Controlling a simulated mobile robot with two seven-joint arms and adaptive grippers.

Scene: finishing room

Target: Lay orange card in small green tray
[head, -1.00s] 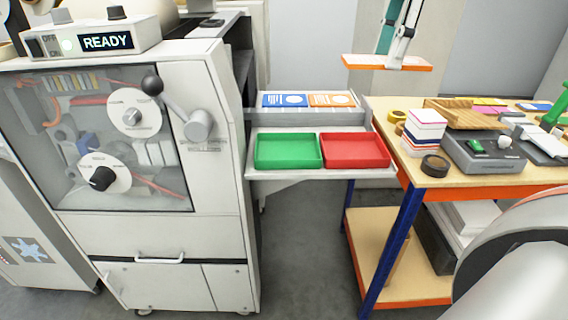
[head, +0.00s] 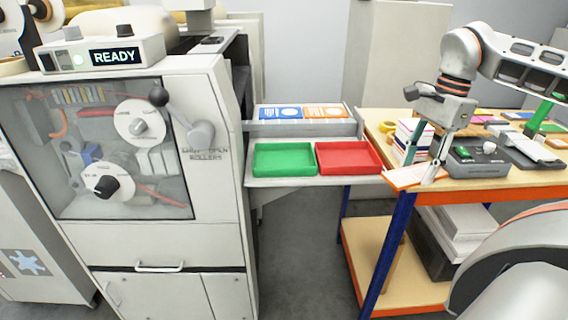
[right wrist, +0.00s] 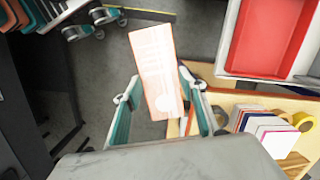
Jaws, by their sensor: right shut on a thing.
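My right gripper (head: 421,169) is shut on an orange-edged card (head: 404,178) and holds it beside the front left corner of the workbench. In the right wrist view the card (right wrist: 156,70), pale with an orange border, sticks out beyond the fingers (right wrist: 163,108). The small green tray (head: 284,158) is empty and lies to the left of the card on the machine's side shelf. A gripper-like part with teal fingers (right wrist: 90,22) shows at the upper left of the right wrist view, probably my left gripper; its opening is unclear.
An empty red tray (head: 348,157) sits between the green tray and the card. Behind the trays, a rack (head: 305,127) holds blue and orange cards. Grey floor lies open below the shelf.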

